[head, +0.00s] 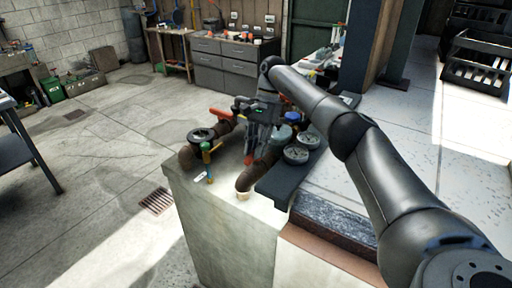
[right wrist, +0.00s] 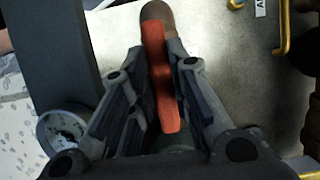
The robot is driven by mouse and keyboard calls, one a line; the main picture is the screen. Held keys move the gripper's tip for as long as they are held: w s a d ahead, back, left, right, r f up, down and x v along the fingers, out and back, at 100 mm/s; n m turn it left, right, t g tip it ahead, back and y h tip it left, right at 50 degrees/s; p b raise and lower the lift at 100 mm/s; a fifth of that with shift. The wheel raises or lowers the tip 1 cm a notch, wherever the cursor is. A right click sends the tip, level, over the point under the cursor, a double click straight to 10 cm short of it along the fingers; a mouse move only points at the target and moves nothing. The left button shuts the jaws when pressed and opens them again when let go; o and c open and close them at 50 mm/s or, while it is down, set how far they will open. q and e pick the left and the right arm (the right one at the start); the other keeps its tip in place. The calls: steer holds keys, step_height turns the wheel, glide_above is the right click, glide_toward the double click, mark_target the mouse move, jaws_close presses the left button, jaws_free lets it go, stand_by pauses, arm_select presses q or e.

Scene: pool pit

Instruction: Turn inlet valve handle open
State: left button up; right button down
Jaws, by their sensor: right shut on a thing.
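A red valve handle (right wrist: 160,75) lies lengthwise between the two fingers of my right gripper (right wrist: 162,82) in the right wrist view. The gripper is shut on this handle. In the head view my right gripper (head: 252,150) points down over the pipework on the concrete block, and the red handle's tip (head: 248,160) shows below the fingers. The handle's pivot is hidden by the gripper. A brown pipe (head: 246,180) runs beneath it, and its rusty end shows beyond the handle (right wrist: 155,12) in the right wrist view. My left gripper is in neither view.
Another orange-red handle (head: 220,114), a black round handwheel (head: 201,135) and a yellow-handled valve (head: 209,150) stand left of the gripper. Round gauges (head: 296,155) sit close on its right. The concrete block (head: 225,215) carries the pipework. Open floor lies to the left.

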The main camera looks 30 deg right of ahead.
steer(key=shift+s+f, duration=0.1)
steer(key=shift+f, duration=0.2)
steer(key=c, duration=1.4)
jaws_free()
steer(key=shift+o, duration=0.2)
steer(key=shift+r, duration=0.1)
steer(key=shift+r, duration=0.1)
step_height(320, 180, up, 10)
steer(key=shift+a+f, duration=0.15)
steer(key=shift+f, duration=0.1)
